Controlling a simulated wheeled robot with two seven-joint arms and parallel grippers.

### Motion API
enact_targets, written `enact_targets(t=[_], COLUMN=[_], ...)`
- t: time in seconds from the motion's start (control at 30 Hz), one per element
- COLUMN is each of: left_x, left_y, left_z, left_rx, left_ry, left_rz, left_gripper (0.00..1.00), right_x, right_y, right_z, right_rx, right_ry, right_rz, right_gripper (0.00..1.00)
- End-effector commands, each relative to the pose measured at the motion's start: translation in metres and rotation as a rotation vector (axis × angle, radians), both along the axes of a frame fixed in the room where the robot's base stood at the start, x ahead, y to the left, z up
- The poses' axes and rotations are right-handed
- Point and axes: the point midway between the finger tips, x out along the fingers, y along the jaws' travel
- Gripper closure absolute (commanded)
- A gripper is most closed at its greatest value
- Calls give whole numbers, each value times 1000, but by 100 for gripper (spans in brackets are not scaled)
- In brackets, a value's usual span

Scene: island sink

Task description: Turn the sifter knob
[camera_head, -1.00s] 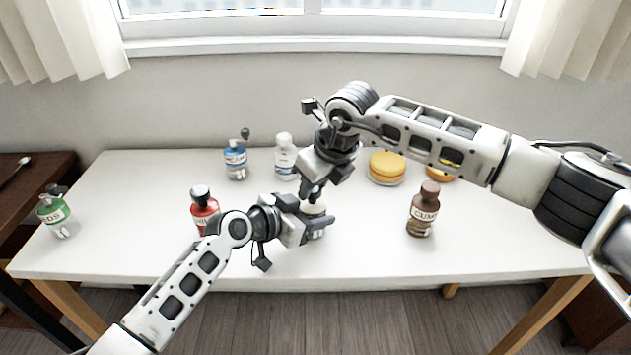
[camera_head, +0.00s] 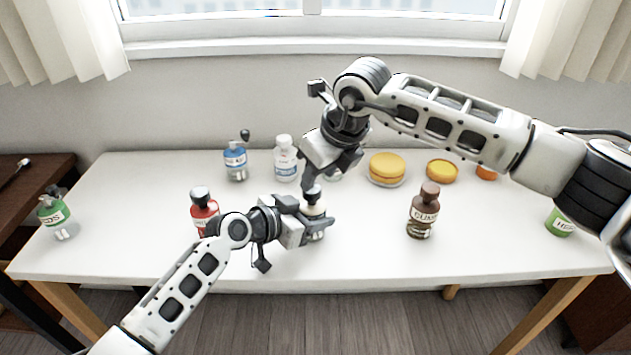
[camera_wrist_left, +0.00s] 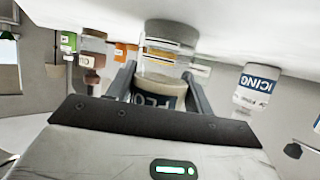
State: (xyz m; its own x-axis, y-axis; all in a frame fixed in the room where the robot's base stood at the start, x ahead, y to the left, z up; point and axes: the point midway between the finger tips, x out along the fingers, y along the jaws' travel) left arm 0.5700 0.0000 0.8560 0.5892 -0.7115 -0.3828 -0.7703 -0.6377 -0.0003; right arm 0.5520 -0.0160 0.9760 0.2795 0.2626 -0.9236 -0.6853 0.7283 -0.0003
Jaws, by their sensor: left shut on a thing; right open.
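A white container with a dark knob-like top (camera_head: 314,207), likely the sifter, stands upright near the middle of the table. My left gripper (camera_head: 318,222) is shut around its body from the left. In the left wrist view the container (camera_wrist_left: 165,92) sits between the two fingers, with a partly hidden dark label that seems to read "FLO". My right gripper (camera_head: 318,180) is open, just above and behind the top, pointing down. It appears apart from the top, but the gap is hard to judge.
A red bottle (camera_head: 204,209) stands close left of my left gripper. A brown bottle (camera_head: 424,212) is to the right. A blue-labelled container with a crank (camera_head: 236,160), a white bottle (camera_head: 285,160) and yellow rounds (camera_head: 387,167) stand behind. The front right of the white table (camera_head: 480,255) is clear.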

Motion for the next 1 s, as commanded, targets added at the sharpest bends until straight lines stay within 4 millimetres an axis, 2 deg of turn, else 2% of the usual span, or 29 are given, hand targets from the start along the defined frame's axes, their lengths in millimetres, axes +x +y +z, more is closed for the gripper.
enact_targets(t=[0.03,0.2,0.4,0.6,1.0], left_x=[0,0,0,0,0], left_y=[0,0,0,0,0], left_z=[0,0,0,0,0], left_rx=[0,0,0,0,0], left_ry=[0,0,0,0,0], left_rz=[0,0,0,-1,-1], left_gripper=[74,74,74,74,74], right_x=[-3,-13,-20,-23,-22], right_y=[-3,-13,-19,-21,-20], right_z=[12,44,67,73,73], right_rx=[1,0,0,0,-1], right_ry=[-5,-4,-1,2,1], right_rz=[1,0,-1,-1,0], right_gripper=[57,57,57,57,57])
